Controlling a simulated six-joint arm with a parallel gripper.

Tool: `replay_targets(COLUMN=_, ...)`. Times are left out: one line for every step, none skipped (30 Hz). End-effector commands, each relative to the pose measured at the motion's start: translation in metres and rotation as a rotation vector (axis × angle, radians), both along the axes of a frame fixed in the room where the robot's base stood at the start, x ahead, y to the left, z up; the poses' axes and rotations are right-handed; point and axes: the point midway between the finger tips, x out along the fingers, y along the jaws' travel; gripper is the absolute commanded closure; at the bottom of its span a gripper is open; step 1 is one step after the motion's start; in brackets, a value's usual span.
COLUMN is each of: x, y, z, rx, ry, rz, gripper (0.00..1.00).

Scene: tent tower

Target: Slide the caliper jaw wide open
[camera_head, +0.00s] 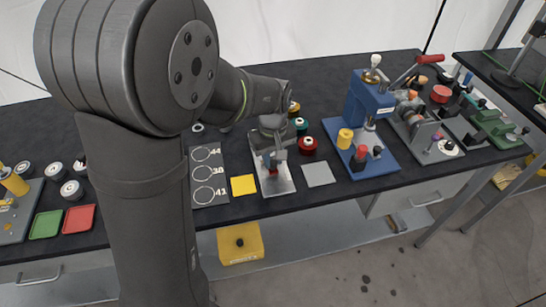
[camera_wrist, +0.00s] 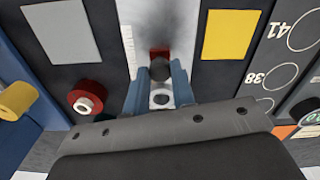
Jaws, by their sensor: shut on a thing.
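The caliper is a long pale metal plate that lies on the black bench, with a scale along one side; it shows in the head view (camera_head: 281,186) and in the wrist view (camera_wrist: 180,22). Its sliding jaw is a small red block (camera_wrist: 159,52) with a dark round knob (camera_wrist: 160,70) in front of it. My gripper (camera_wrist: 160,85) has its two blue fingers on either side of the knob and is shut on it. In the head view my gripper (camera_head: 274,157) hangs over the plate and hides part of the jaw.
A yellow square (camera_head: 243,185) and a grey square (camera_head: 319,174) lie on either side of the caliper. A board with circles (camera_head: 207,176) is to the left. Red (camera_head: 308,146) and green spools stand just behind. A blue press (camera_head: 368,105) stands to the right.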

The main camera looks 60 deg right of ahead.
Motion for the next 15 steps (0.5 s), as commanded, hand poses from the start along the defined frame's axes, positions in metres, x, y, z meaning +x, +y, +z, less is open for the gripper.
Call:
replay_targets(x=-0.003, y=0.002, z=0.000, rx=0.000, ry=0.000, rz=-0.001, gripper=0.95)
replay_targets(x=-0.005, y=0.004, z=0.001, rx=0.000, ry=0.000, rz=-0.001, gripper=0.95)
replay_targets(x=-0.009, y=0.008, z=0.000, rx=0.001, ry=0.000, rz=-0.002, gripper=0.95)
replay_targets(x=-0.012, y=0.011, z=0.000, rx=0.001, ry=0.000, rz=-0.002, gripper=0.95)
replay_targets(x=-0.014, y=0.013, z=0.001, rx=0.000, ry=0.000, rz=-0.002, gripper=0.95)
replay_targets(x=-0.017, y=0.016, z=0.001, rx=0.000, ry=0.000, rz=-0.002, gripper=0.95)
replay_targets(x=-0.018, y=0.017, z=0.000, rx=0.000, ry=0.000, rz=-0.001, gripper=0.95)
replay_targets(x=-0.018, y=0.018, z=0.000, rx=0.000, ry=0.000, rz=-0.001, gripper=0.95)
replay_targets(x=-0.018, y=0.017, z=0.000, rx=0.000, ry=0.000, rz=0.000, gripper=0.95)
replay_targets(x=-0.017, y=0.017, z=0.000, rx=0.000, ry=0.000, rz=0.000, gripper=0.95)
replay_targets(x=-0.017, y=0.017, z=0.000, rx=0.000, ry=0.000, rz=0.000, gripper=0.95)
replay_targets(x=-0.017, y=0.017, z=0.000, rx=0.000, ry=0.000, rz=0.000, gripper=0.95)
replay_targets(x=-0.017, y=0.017, z=0.000, rx=0.000, ry=0.000, rz=0.000, gripper=0.95)
replay_targets(x=-0.017, y=0.017, z=0.000, rx=0.000, ry=0.000, rz=0.000, gripper=0.95)
replay_targets(x=-0.017, y=0.017, z=0.000, rx=0.000, ry=0.000, rz=0.000, gripper=0.71)
